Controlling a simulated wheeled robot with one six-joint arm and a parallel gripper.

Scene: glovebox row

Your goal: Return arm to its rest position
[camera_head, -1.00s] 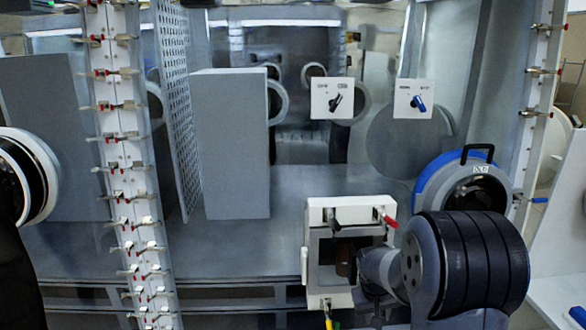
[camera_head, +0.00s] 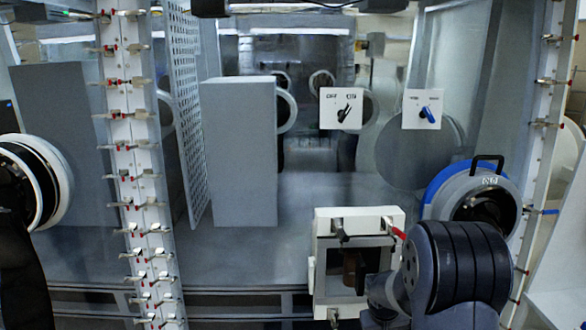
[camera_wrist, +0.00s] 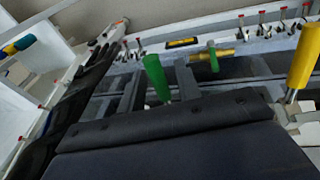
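My arm (camera_head: 465,268) shows at the lower right in the head view, as a thick dark joint with a grey link to its left. It stands in front of the small white-framed transfer door (camera_head: 328,225) and below the blue-ringed port (camera_head: 443,190). My gripper's fingers show in neither view, so whether it is open or shut is hidden. The wrist view looks past a large dark panel at a green handle (camera_wrist: 157,78) and a yellow handle (camera_wrist: 303,55). Nothing held is visible.
The clear glovebox front has a white clamp strip (camera_head: 135,150) at left and another (camera_head: 545,120) at right. A black-and-white glove port (camera_head: 45,180) is at the left edge. A red-tipped latch (camera_head: 398,232) sits close to my arm. Two switch plates (camera_head: 341,108) (camera_head: 422,109) hang higher.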

